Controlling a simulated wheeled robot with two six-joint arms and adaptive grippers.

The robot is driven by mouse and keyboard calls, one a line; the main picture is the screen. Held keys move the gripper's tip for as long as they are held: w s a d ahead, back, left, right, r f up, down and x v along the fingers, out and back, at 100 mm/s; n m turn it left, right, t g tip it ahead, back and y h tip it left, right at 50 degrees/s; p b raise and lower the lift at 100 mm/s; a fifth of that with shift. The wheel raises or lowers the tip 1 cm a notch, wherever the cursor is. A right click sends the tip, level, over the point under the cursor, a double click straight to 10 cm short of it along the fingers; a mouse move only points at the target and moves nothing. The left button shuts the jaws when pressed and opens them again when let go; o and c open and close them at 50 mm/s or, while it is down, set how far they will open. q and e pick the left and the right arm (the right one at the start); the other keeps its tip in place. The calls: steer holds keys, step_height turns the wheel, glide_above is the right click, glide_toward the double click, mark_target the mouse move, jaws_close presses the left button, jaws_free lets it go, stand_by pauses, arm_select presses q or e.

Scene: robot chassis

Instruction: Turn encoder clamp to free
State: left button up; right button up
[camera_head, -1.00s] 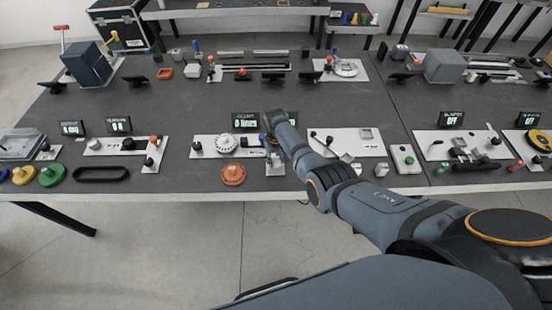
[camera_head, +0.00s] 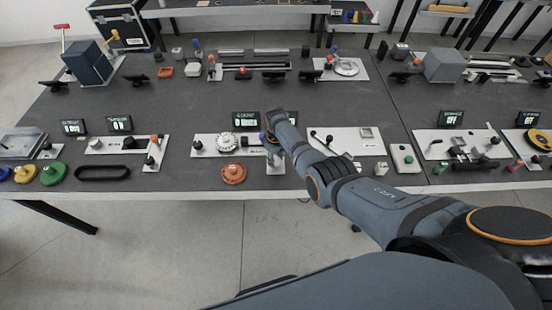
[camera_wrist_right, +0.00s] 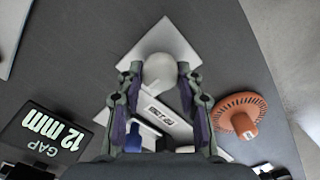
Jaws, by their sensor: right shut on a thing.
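My right gripper (camera_wrist_right: 160,78) is shut on a pale grey round knob (camera_wrist_right: 160,72), with one finger on each side of it. The knob stands over a light plate (camera_wrist_right: 170,38) beside a labelled pale bar (camera_wrist_right: 158,112); the label is too small to read surely. A blue part (camera_wrist_right: 141,138) lies close to the gripper's base. In the head view my right gripper (camera_head: 274,146) is over a small light fixture (camera_head: 275,168) near the table's front edge, and its wrist hides part of it. I cannot tell the clamp's turn position. My left gripper is not in view.
A small display (camera_wrist_right: 42,132) reads GAP 12 mm. An orange slotted disc (camera_head: 233,173) lies just left of the fixture at the table edge. A white dial (camera_head: 226,143) sits on a panel to the left, and a white panel (camera_head: 346,142) lies to the right.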

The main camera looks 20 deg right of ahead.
mark_target(276, 160)
steer(key=o, duration=1.2)
steer(key=shift+c, duration=0.2)
steer(key=shift+r, duration=0.1)
step_height(276, 160, up, 12)
